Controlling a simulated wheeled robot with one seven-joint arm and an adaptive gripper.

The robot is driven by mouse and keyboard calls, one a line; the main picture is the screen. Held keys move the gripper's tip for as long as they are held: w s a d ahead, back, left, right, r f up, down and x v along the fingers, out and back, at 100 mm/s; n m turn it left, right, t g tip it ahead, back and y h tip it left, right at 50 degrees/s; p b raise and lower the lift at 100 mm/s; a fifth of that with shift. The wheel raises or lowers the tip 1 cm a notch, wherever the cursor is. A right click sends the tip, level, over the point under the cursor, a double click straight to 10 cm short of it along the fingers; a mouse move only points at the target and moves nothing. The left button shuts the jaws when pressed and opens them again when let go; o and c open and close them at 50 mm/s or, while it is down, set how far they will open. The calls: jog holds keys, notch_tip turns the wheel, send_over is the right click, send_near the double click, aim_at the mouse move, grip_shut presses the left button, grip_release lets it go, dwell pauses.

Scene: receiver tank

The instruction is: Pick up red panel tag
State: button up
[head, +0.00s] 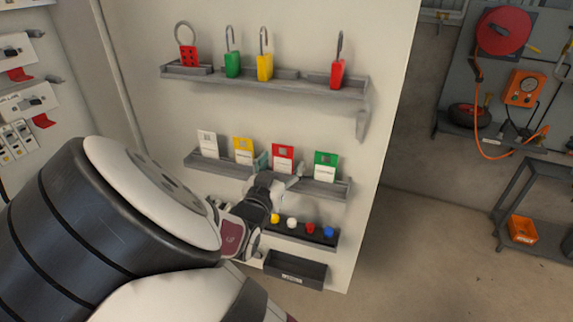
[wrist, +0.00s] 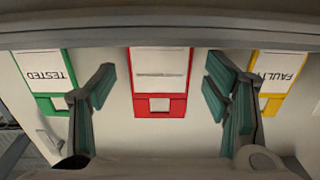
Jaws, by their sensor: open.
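The red panel tag (head: 283,152) stands upright on the lower grey shelf, between a yellow tag and a green tag. It has a red end with a small window and a white label. It also shows in the middle of the wrist view (wrist: 160,112), upside down, with the lettering too faint to read. My gripper (head: 281,166) is open in front of it. In the wrist view the teal-padded fingers (wrist: 160,90) are spread, one on each side of the red tag, with visible gaps. The gripper hides the tag's lower part in the head view.
A green TESTED tag (head: 326,166) and a yellow FAULTY tag (head: 243,150) stand close on either side. A white tag (head: 208,144) is further left. The shelf (head: 335,189) has a front lip.

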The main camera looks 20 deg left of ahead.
jog(key=shift+w+b, duration=0.3)
jog(key=shift+w, duration=0.45)
jog(key=shift+s, duration=0.1)
jog(key=c, duration=1)
jog(key=shift+o, duration=0.2)
jog(key=shift+r, duration=0.2)
